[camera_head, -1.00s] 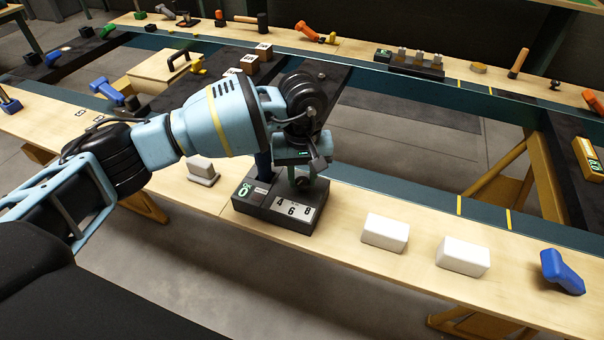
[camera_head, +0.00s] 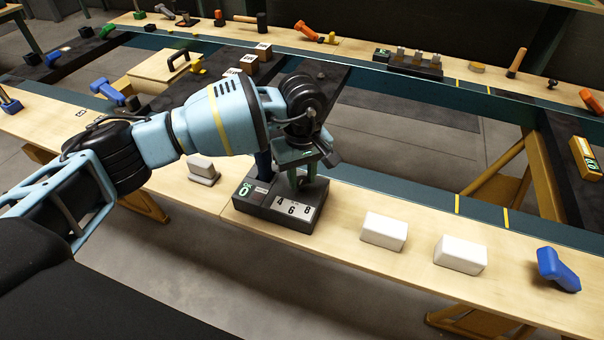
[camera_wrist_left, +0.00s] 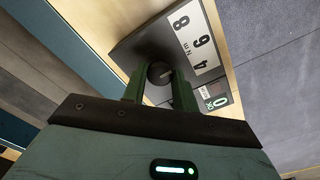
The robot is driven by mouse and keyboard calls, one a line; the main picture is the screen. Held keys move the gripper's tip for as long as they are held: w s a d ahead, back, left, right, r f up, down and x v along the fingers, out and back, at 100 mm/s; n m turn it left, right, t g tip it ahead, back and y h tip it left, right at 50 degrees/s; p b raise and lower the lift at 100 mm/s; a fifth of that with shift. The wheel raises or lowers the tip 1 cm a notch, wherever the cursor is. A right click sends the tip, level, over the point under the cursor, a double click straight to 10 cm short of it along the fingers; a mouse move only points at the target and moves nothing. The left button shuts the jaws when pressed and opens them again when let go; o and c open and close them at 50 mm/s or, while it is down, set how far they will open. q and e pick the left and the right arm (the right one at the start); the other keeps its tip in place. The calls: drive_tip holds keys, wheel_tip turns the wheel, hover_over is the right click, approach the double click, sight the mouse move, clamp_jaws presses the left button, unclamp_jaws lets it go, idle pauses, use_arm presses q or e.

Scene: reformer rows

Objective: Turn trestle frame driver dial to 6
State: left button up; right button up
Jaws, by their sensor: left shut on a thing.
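The driver dial box (camera_head: 270,207) is a dark block on the near bench, with a white plate (camera_head: 293,207) reading 4, 6, 8 and a small green display (camera_head: 245,190) that seems to read 0. In the left wrist view, the round dark dial knob (camera_wrist_left: 159,73) sits between the two green fingers of my left gripper (camera_wrist_left: 160,85), which is shut on it. The plate also shows there (camera_wrist_left: 196,40), marked "Nm". In the head view my left gripper (camera_head: 299,180) reaches down onto the box, and its wrist hides the knob. My right gripper is not in view.
Two white blocks (camera_head: 384,231) (camera_head: 460,254) and a blue tool (camera_head: 558,270) lie right of the box on the near bench. Another pale block (camera_head: 203,169) lies to its left. A far bench (camera_head: 345,48) holds hammers and other items.

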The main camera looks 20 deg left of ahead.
sight(302, 180)
use_arm(q)
drive_tip(key=o, duration=1)
drive_tip(key=shift+c, duration=0.2)
drive_tip(key=shift+r, duration=3.95)
